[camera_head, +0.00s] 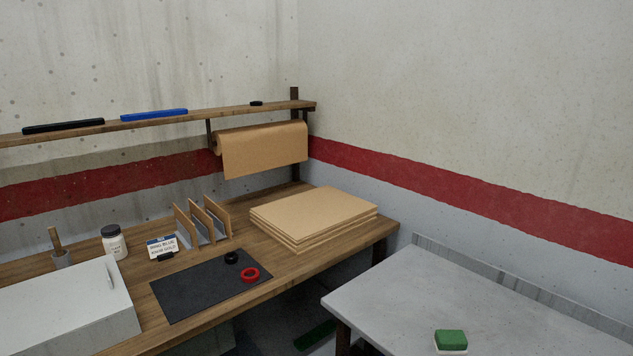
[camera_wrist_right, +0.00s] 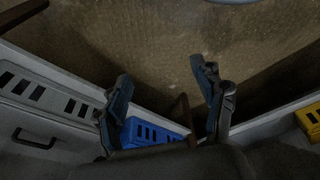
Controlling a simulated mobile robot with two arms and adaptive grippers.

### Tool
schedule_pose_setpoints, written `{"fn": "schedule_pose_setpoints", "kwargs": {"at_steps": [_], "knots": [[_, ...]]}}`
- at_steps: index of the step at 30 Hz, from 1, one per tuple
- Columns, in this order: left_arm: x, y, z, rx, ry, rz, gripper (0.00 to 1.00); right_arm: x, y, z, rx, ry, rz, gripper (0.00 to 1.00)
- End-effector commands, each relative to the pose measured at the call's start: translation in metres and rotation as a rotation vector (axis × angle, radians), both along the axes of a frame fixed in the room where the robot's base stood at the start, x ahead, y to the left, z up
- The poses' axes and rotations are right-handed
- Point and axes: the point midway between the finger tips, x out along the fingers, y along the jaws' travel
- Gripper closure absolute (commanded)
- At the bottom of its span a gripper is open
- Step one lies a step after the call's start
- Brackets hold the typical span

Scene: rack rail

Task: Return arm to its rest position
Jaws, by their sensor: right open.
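My right gripper (camera_wrist_right: 163,76) shows in the right wrist view. Its two dark fingers stand wide apart, and nothing is between their tips. Behind and below them is a brown speckled surface, probably floor. Neither of my arms shows in the head view, and my left gripper is in no view. Where the right gripper is relative to the workbench cannot be told.
In the wrist view, a blue slotted crate (camera_wrist_right: 155,132) and a yellow one (camera_wrist_right: 308,120) lie beyond the fingers. The head view shows a wooden bench with a black mat (camera_head: 205,285), stacked boards (camera_head: 315,215) and a grey table (camera_head: 420,290) holding a green-topped block (camera_head: 451,340).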

Motion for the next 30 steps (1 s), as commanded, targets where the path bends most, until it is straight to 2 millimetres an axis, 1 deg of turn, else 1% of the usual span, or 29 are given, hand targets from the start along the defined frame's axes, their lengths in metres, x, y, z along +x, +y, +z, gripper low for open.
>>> {"fn": "schedule_pose_setpoints", "kwargs": {"at_steps": [1, 3, 5, 6, 9, 12, 15, 18, 30], "knots": [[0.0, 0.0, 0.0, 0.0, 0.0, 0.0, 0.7, -0.015, -0.002, -0.027, -0.004, 0.022, 0.003, 0.31], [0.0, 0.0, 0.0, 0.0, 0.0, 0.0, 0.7, -0.036, -0.005, -0.057, -0.006, 0.038, 0.007, 0.31], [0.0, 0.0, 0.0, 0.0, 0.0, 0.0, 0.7, -0.056, -0.009, -0.081, -0.007, 0.052, 0.01, 0.31], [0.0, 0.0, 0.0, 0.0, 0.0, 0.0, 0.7, -0.07, -0.011, -0.095, -0.008, 0.06, 0.013, 0.31], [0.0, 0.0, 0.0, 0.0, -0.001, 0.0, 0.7, -0.104, -0.017, -0.123, -0.012, 0.08, 0.016, 0.31], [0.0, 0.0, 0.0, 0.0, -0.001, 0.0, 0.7, -0.133, -0.023, -0.14, -0.014, 0.093, 0.02, 0.31], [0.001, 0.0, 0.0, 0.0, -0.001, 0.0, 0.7, -0.152, -0.027, -0.149, -0.015, 0.1, 0.023, 0.31], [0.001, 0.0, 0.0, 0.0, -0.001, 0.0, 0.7, -0.163, -0.029, -0.153, -0.016, 0.105, 0.025, 0.31], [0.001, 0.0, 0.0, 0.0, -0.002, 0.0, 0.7, -0.164, -0.029, -0.153, -0.016, 0.105, 0.025, 0.31]]}}
